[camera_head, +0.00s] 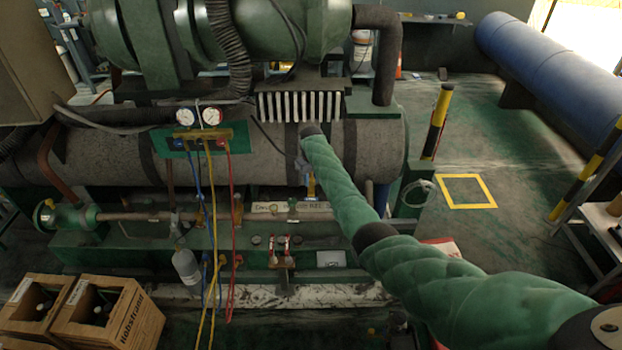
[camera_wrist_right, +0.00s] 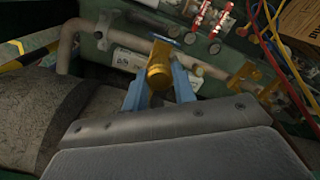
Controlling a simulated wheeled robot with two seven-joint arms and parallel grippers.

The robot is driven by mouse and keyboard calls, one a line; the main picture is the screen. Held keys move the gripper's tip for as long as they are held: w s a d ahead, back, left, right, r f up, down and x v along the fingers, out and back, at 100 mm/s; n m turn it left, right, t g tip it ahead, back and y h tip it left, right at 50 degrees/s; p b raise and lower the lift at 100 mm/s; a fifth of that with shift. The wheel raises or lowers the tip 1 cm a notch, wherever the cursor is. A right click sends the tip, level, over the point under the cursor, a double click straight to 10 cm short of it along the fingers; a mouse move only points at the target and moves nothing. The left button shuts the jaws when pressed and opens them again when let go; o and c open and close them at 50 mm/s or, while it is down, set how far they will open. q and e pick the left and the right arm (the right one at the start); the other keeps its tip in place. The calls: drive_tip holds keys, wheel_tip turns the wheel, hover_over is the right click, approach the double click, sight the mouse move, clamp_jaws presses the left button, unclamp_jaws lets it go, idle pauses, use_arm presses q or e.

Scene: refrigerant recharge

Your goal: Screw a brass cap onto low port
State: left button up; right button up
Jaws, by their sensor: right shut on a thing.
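My right gripper (camera_head: 309,180) reaches down in front of the large grey cylinder, just above the labelled pipe. It shows small and partly hidden by my wrist in the head view. In the right wrist view its blue fingers (camera_wrist_right: 158,88) are shut on a brass cap (camera_wrist_right: 158,70), near the labelled pipe. I cannot tell whether the cap touches a port. The low port cannot be made out for certain; brass fittings on the pipe (camera_head: 237,209) show left of the gripper. My left gripper is not in view.
A gauge manifold (camera_head: 203,137) hangs at left with blue, yellow and red hoses running down. The grey cylinder (camera_head: 270,155) stands behind the gripper. Small valves (camera_head: 281,250) sit below the pipe (camera_head: 140,216).

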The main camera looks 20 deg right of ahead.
drive_tip(key=shift+f+b, duration=0.55)
drive_tip(key=shift+f, duration=0.45)
idle(1.1)
drive_tip(key=shift+r+m+p, duration=0.15)
drive_tip(key=shift+m+p, duration=0.25)
drive_tip(key=shift+m, duration=0.2)
drive_tip(key=shift+m+p, duration=0.4)
drive_tip(key=shift+m, duration=0.8)
drive_tip(key=shift+m+p, duration=0.55)
drive_tip(key=shift+m, duration=0.65)
drive_tip(key=shift+f+m, duration=0.2)
drive_tip(key=shift+m, duration=0.5)
